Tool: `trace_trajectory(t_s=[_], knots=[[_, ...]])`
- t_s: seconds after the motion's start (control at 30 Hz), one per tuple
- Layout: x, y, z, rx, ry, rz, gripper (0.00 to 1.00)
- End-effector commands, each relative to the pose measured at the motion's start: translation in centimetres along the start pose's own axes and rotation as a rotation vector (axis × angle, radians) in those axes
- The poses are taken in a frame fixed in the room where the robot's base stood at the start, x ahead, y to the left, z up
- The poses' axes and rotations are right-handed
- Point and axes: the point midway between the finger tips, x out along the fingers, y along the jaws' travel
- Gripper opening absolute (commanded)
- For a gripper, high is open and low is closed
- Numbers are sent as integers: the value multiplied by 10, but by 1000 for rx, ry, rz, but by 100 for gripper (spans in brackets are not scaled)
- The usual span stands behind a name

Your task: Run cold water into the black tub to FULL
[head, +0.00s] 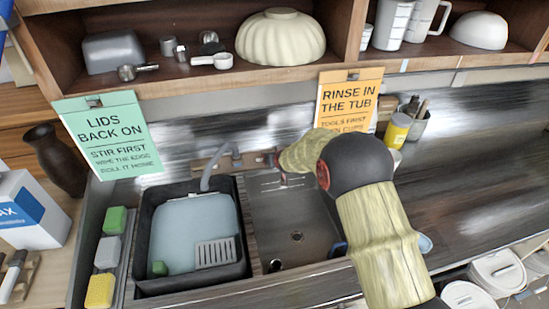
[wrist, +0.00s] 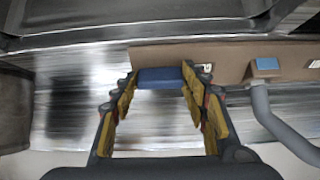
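The black tub (head: 146,222) sits in the left part of the sink. A pale blue-grey surface, seemingly water, shows inside it; its level against any FULL mark cannot be read. The grey spout (head: 212,172) curves over the tub's back edge; it also shows in the wrist view (wrist: 264,110). My gripper (head: 281,170) is at the back of the sink, right of the spout. In the wrist view my gripper (wrist: 161,78) is open, with a blue block-shaped tap handle (wrist: 160,79) between its fingertips. Whether the fingers touch it is unclear. The handle is hidden in the head view.
A second blue piece (wrist: 266,63) sits on the brown backboard (wrist: 225,60). A grey slotted piece (head: 215,253) and a green block (head: 160,268) are in the tub. Sponges (head: 100,291) line the left edge. A shelf (head: 180,78) overhangs the back.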

Motion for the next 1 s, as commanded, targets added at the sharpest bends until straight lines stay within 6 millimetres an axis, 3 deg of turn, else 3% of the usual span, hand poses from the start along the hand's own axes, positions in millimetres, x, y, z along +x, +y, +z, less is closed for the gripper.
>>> trace_trajectory(t_s=[0.27, 0.63, 0.77, 1.0], knots=[[0, 0, 0, -1, 0, 0, 62], [-3, 0, -1, -2, 1, 0, 62], [-16, 0, -2, -2, 2, 0, 62], [-56, 0, -2, -2, 3, 0, 62]])
